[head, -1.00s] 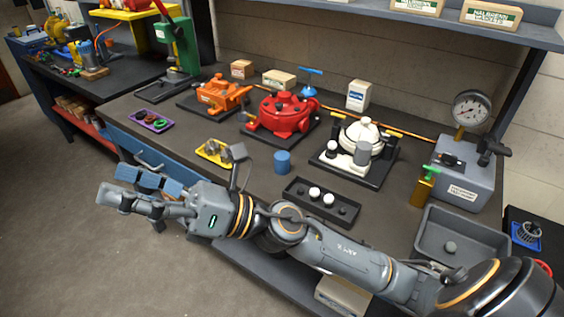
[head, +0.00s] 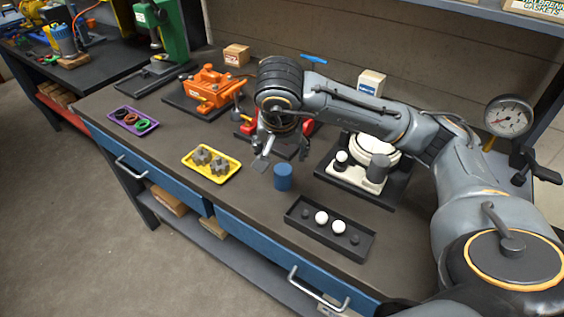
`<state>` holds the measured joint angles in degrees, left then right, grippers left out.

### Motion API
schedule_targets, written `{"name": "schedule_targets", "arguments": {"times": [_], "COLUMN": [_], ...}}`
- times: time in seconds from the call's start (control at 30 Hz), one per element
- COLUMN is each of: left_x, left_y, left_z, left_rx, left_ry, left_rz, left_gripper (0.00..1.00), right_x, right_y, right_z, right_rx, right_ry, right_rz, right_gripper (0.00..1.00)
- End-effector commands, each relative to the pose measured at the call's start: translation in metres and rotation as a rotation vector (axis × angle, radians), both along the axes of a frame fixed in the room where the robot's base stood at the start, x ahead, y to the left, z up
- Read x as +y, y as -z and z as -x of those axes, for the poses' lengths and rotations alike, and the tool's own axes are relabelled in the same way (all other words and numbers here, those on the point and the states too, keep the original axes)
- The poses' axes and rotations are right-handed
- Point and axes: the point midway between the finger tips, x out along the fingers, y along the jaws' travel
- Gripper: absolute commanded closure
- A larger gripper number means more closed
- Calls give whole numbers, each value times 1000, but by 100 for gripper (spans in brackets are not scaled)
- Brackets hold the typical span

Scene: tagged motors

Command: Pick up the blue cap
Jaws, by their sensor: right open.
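The blue cap (head: 283,177), a short blue cylinder, stands upright on the dark bench top in the middle of the head view. My right gripper (head: 276,157) hangs down from above, just behind and above the cap. Its fingers are apart and hold nothing that I can see. One fingertip shows just left of the cap; whether it touches the cap I cannot tell. My right arm hides most of the red motor (head: 247,128) behind. My left gripper is not in view.
A yellow tray (head: 226,178) with grey gears is left of the cap. A black tray (head: 301,223) with white and dark balls lies in front. The white motor (head: 374,150) with a grey cap (head: 378,167) stands right. An orange motor (head: 208,88) and purple tray (head: 142,131) are farther left.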

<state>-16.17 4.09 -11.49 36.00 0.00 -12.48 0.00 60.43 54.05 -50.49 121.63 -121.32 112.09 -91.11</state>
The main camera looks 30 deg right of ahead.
Motion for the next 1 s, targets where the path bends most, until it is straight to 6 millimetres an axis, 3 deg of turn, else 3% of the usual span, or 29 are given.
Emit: {"name": "schedule_targets", "arguments": {"times": [0.13, 0.43, 0.63, 0.8, 1.0], "left_x": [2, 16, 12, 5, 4], "left_y": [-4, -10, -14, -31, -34], "left_z": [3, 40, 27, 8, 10], "left_rx": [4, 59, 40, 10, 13], "left_ry": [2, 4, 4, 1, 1], "left_rz": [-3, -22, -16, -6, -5], "left_gripper": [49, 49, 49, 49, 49], "right_x": [-8, -19, -22, -26, -32], "right_y": [18, 68, 80, 100, 123], "right_z": [-4, -21, -26, -34, -41], "right_rx": [8, 6, 5, 9, 4], "right_ry": [5, 5, 2, 4, 3], "right_rz": [13, 8, 8, 6, 8], "right_gripper": [29, 29, 29, 29, 29]}}
